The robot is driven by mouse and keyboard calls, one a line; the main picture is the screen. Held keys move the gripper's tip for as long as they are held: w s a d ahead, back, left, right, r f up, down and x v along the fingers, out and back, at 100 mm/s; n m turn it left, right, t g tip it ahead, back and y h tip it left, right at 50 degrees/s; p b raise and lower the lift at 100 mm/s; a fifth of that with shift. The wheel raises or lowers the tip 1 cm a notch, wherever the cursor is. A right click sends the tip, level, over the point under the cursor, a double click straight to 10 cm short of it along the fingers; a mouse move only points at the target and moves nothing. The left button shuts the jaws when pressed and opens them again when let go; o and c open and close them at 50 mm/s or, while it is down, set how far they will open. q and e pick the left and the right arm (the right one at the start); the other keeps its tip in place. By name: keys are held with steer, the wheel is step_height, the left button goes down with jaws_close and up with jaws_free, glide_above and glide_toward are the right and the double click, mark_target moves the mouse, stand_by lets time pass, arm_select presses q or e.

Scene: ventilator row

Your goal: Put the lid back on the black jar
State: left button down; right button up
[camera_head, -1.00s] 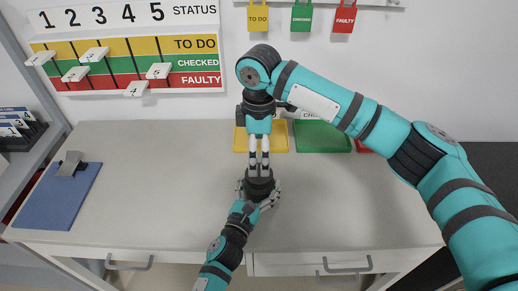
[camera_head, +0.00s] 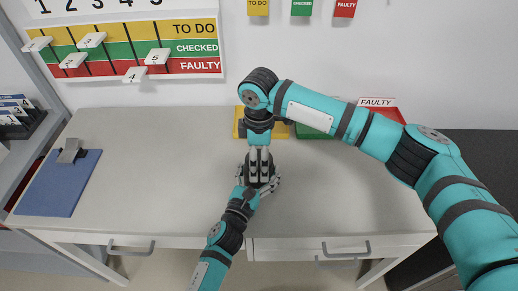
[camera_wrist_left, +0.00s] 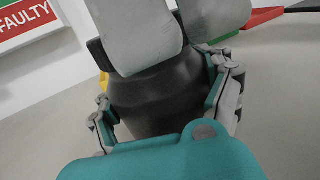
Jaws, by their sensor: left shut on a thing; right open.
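The black jar (camera_wrist_left: 150,95) stands on the table (camera_head: 150,165) near its front edge. My left gripper (camera_head: 260,186) is shut around the jar's sides, with a finger on each side in the left wrist view (camera_wrist_left: 165,105). My right gripper (camera_head: 259,180) comes down from above, open. Its pale fingers overlap the jar's upper part in both views; in the left wrist view they cover its top. I cannot make out the lid as a separate piece, nor tell whether it is on the jar.
A yellow tray (camera_head: 240,123), a green tray (camera_head: 315,133) and a red tray (camera_head: 390,113) stand along the wall. A blue clipboard (camera_head: 58,185) lies at the left. A status board (camera_head: 130,50) hangs above. The table's left-middle and right are clear.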

steer(key=c, duration=1.3)
steer(key=o, duration=1.4)
step_height(320, 180, up, 12)
arm_select(q)
jaws_free()
steer(key=shift+s, duration=0.1)
